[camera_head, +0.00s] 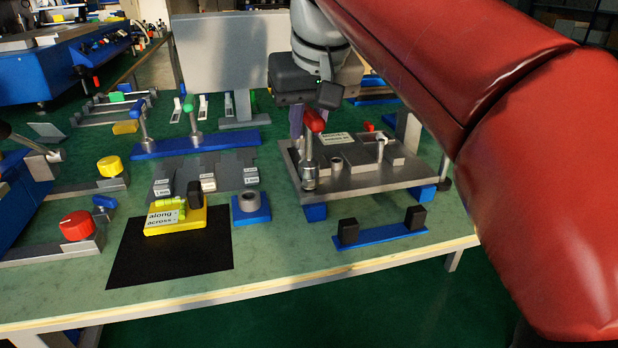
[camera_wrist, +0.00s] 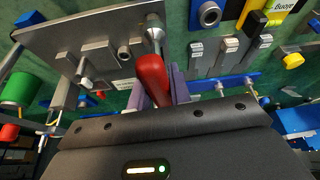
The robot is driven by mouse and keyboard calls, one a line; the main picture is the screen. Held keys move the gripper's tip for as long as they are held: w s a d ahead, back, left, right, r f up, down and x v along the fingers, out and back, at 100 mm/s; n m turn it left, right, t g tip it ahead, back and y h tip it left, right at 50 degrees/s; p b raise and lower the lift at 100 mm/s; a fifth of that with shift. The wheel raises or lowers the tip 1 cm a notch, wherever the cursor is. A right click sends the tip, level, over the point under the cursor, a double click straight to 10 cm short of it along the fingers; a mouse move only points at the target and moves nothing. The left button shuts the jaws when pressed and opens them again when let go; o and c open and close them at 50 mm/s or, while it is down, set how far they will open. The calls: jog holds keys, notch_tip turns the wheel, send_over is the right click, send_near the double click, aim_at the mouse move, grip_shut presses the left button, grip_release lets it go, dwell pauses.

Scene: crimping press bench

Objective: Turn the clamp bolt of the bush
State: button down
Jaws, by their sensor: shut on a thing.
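A red-handled bolt (camera_head: 314,121) stands on the grey fixture plate (camera_head: 375,186), near its left front corner. Its steel shank runs down to a round foot on the plate. In the wrist view the red handle (camera_wrist: 151,78) sits between the purple fingers of my gripper (camera_wrist: 163,90), with the steel shank beyond it. My gripper (camera_head: 304,122) is shut on the red handle. The bush itself cannot be made out for certain.
Steel blocks and a small upright pin (camera_head: 381,146) stand on the plate, right of the bolt. A blue block with a grey ring (camera_head: 250,206) is to the left. A blue bar with black posts (camera_head: 380,236) lies in front. Another shank has a blue handle (camera_head: 138,108).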

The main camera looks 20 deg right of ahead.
jog(key=shift+f+b, duration=0.65)
jog(key=shift+f, duration=0.2)
jog(key=m+h, duration=0.1)
jog(key=m, duration=0.1)
jog(key=m+h+p, duration=0.1)
jog(key=m, duration=0.2)
jog(key=shift+d+r, duration=0.15)
jog(key=m+p, duration=0.1)
jog(key=m, duration=0.1)
jog(key=m+g+h+p, duration=0.1)
jog(key=m, duration=0.1)
jog(key=shift+s+d+m+h, duration=0.1)
jog(key=shift+m+h, duration=0.2)
jog(key=shift+m, duration=0.1)
jog(key=m+g+p, duration=0.1)
jog(key=m, duration=0.2)
jog(key=m+g+h+p, duration=0.1)
jog(key=m, duration=0.2)
jog(key=shift+s+d+g+p, duration=0.1)
jog(key=shift+s+g+p, duration=0.05)
jog(key=shift+g+p, duration=0.2)
jog(key=shift+m+g, duration=0.25)
jog(key=shift+m, duration=0.45)
jog(key=m+g, duration=0.1)
jog(key=m, duration=0.2)
jog(key=shift+s+m, duration=0.15)
jog(key=shift+m, duration=0.25)
